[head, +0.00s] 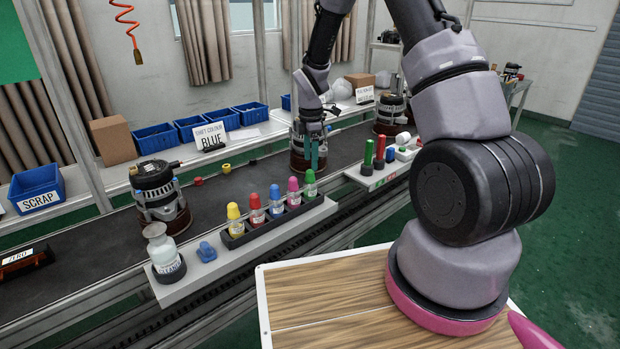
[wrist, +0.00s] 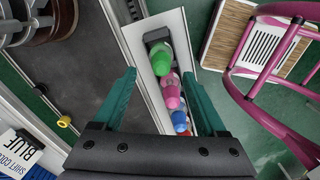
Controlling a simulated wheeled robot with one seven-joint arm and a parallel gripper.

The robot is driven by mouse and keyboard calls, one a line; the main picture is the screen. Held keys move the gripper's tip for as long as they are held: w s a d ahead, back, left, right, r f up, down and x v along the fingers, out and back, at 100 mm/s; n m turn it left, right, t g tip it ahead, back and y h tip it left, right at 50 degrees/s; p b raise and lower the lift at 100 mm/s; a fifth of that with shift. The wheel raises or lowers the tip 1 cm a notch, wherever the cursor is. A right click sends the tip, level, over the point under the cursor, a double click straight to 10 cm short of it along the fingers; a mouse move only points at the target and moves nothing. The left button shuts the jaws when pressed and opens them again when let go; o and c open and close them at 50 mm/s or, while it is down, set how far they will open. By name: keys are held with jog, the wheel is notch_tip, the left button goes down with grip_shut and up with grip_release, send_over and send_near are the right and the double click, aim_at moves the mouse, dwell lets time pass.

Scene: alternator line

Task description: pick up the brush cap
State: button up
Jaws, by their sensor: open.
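A black rack (head: 235,241) on the pale ledge holds upright bottles with domed caps: yellow (head: 233,211), red (head: 255,202), blue (head: 274,192), pink (head: 293,185) and green (head: 309,177). No part is labelled as the brush cap, so I cannot tell which one it is. My gripper (head: 315,155) is open and empty, its teal fingers pointing down above the green end of the rack. In the wrist view the fingers (wrist: 158,76) stand apart, with the green cap (wrist: 160,58) and pink cap (wrist: 171,91) visible between them; the blue cap (wrist: 180,120) is lower, partly hidden.
A cleaner bottle (head: 163,248) and a small blue part (head: 206,252) stand left on the ledge. Alternators (head: 160,190) and small red (head: 198,181) and yellow (head: 226,168) rings are on the belt. A sign (head: 211,136) reads "SHIFT COLOUR BLUE". Red and green cylinders (head: 368,153) stand right.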

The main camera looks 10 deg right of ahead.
aim_at(310, 170)
notch_tip(310, 170, down, 5)
jog(key=shift+s+a+f, duration=0.1)
jog(key=shift+a, duration=0.05)
jog(key=shift+c, duration=0.3)
grip_shut()
notch_tip(310, 170, up, 10)
jog(key=shift+r, duration=0.1)
jog(key=c, duration=0.6)
grip_release()
grip_shut()
